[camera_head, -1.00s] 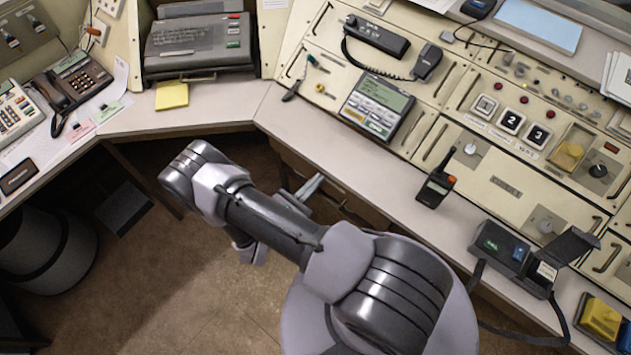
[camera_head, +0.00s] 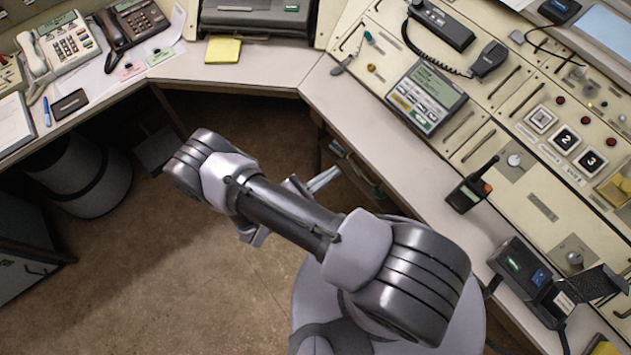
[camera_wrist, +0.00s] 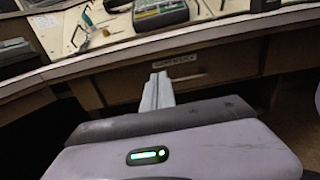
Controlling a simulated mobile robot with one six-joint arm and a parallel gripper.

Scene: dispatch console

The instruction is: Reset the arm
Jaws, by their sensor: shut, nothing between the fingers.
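My arm is folded over the floor in front of the console, in the middle of the head view. My gripper (camera_head: 328,178) shows partly behind the forearm, its grey fingers pointing right toward the desk's front edge. In the wrist view my gripper (camera_wrist: 157,88) is shut, its fingers together and empty, in front of the desk's drawer front. The gripper body with a lit green indicator fills the bottom of that view. Part of the gripper is hidden by the forearm in the head view.
The desk edge (camera_head: 318,95) wraps around the arm at the back and right. A radio handset (camera_head: 470,190) and a keypad unit with screen (camera_head: 426,97) stand on the right. Telephones (camera_head: 65,45) stand at the back left. A bin (camera_head: 85,178) is under the left desk. The floor (camera_head: 190,290) is clear at lower left.

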